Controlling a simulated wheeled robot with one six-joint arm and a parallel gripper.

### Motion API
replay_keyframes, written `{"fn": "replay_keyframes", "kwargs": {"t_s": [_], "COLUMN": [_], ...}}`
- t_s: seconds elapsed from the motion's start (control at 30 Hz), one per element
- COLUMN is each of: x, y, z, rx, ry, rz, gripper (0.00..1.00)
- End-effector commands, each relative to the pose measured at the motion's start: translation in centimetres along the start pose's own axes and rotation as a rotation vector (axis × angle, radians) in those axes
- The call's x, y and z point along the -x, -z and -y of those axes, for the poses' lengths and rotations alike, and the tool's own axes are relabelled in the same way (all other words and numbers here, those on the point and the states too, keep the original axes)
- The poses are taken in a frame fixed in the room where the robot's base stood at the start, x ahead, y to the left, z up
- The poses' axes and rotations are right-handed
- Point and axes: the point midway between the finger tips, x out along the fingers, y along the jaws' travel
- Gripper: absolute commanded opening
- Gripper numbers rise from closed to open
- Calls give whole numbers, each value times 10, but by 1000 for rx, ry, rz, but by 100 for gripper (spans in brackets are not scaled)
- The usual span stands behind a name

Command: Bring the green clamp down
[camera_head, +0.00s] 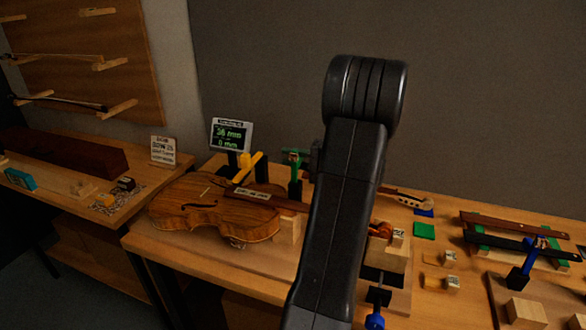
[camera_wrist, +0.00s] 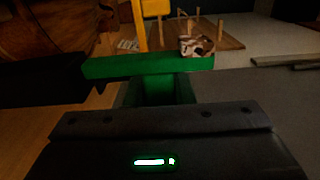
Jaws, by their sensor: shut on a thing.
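The green clamp (camera_head: 295,162) stands upright on the bench beside the violin's neck, with its green arm near the top. In the wrist view its green bar (camera_wrist: 150,66) runs across the middle, above a green upright. My gripper (camera_head: 315,158) is at the right side of the clamp, mostly hidden behind my arm in the head view. It is shut on the green clamp. The violin (camera_head: 215,210) lies left of my arm, and my arm hides part of its neck. The clamp's lower end is hard to make out.
A yellow clamp (camera_head: 250,166) stands just left of the green one. A display (camera_head: 231,134) behind it reads 36 mm and 0 mm. Left is a side bench with a dark case (camera_head: 65,155).

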Motion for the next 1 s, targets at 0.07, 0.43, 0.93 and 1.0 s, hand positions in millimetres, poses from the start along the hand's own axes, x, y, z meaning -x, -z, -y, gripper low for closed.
{"fn": "replay_keyframes", "kwargs": {"t_s": [0.07, 0.43, 0.93, 1.0], "x": [0, 0, 0, 0], "y": [-3, -19, -32, -33], "z": [-7, -1, 6, 6], "rx": [65, 364, 606, 619], "ry": [0, 0, -1, -1], "rz": [1, 1, 1, 1], "gripper": [0, 0, 0, 0]}}
